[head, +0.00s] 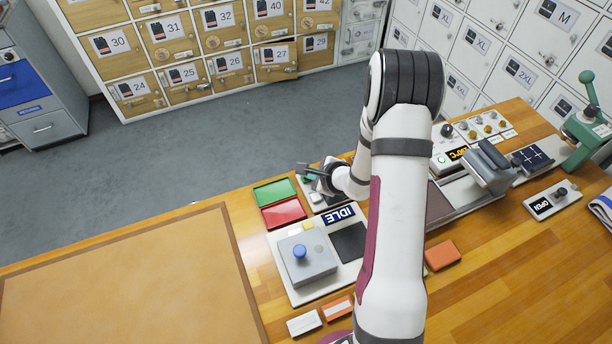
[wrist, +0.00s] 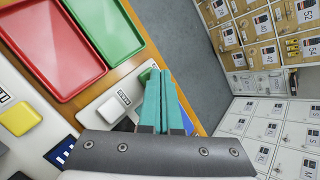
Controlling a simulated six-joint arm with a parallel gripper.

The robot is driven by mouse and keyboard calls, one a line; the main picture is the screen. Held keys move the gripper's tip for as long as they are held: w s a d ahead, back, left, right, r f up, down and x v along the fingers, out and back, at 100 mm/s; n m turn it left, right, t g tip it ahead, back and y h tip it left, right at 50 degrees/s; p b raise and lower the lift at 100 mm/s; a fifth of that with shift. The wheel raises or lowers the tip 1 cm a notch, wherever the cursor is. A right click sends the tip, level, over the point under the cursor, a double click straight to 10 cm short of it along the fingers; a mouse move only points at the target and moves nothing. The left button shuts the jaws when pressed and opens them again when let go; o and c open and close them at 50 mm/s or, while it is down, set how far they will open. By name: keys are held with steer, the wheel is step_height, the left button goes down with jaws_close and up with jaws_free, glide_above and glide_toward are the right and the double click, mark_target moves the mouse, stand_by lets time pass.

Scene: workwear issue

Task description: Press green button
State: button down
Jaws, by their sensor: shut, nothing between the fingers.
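My gripper (head: 318,178) is at the far edge of the wooden bench, over a small pale control plate beside the green tray. In the wrist view its teal fingers (wrist: 160,75) are together and empty. The pale plate (wrist: 92,112) lies beneath them with a small dark label. A green piece (wrist: 147,76) shows just left of the fingertips and is partly hidden by them; it may be the green button. I cannot tell whether the fingers touch it.
A green tray (head: 275,192) and a red tray (head: 284,213) lie left of the gripper. A grey box with a blue knob (head: 299,251) stands nearer. A green lever press (head: 588,125) is at right. A tan mat (head: 120,285) leaves clear room at left.

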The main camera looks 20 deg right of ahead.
steer(key=shift+f, duration=0.2)
stand_by(0.4)
steer(key=shift+r, duration=0.85)
steer(key=shift+r, duration=0.15)
step_height(320, 180, up, 5)
steer(key=shift+f, duration=0.1)
stand_by(0.6)
